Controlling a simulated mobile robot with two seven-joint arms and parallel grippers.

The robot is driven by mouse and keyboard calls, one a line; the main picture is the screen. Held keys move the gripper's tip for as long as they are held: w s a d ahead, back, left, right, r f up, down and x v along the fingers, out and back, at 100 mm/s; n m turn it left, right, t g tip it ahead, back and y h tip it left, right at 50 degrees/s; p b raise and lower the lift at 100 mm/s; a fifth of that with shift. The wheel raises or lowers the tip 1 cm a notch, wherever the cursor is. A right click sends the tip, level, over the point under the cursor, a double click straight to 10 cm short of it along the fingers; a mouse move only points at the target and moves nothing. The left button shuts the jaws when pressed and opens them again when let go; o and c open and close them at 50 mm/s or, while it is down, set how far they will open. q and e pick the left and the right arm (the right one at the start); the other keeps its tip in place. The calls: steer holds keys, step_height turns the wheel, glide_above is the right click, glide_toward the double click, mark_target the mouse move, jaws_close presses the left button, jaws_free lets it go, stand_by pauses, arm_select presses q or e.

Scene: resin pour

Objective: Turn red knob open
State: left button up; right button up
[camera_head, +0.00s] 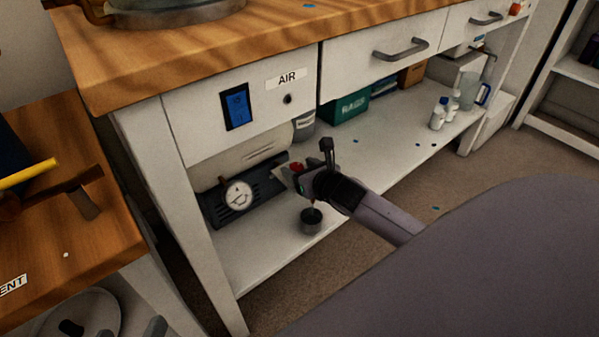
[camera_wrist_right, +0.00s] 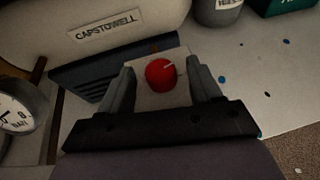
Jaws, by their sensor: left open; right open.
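The round red knob (camera_wrist_right: 161,75), with a pale mark on it, sits on a light plate in the right wrist view. It also shows in part in the head view (camera_head: 297,167), beside the gripper. My right gripper (camera_wrist_right: 160,80) is open, with one finger on each side of the knob. Gaps show between the knob and both fingers, so it is not gripped. In the head view my right gripper (camera_head: 314,172) reaches under the bench from the right. A dial gauge (camera_head: 238,196) is left of the knob. My left gripper is not seen.
The tank labelled CAPSTOWELL (camera_wrist_right: 120,28) lies behind the knob. A dark cup (camera_head: 311,220) stands on the lower shelf (camera_head: 262,262) below the gripper. The bench front with the AIR label (camera_head: 287,78) hangs above. Bottles (camera_head: 439,113) and a green box (camera_head: 345,108) stand farther right.

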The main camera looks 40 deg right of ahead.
steer(key=shift+w+f, duration=0.1)
steer(key=shift+w, duration=0.3)
steer(key=shift+c, duration=0.4)
steer(key=c, duration=1)
arm_select(q)
steer(key=shift+a, duration=0.1)
arm_select(e)
steer(key=shift+o, duration=0.2)
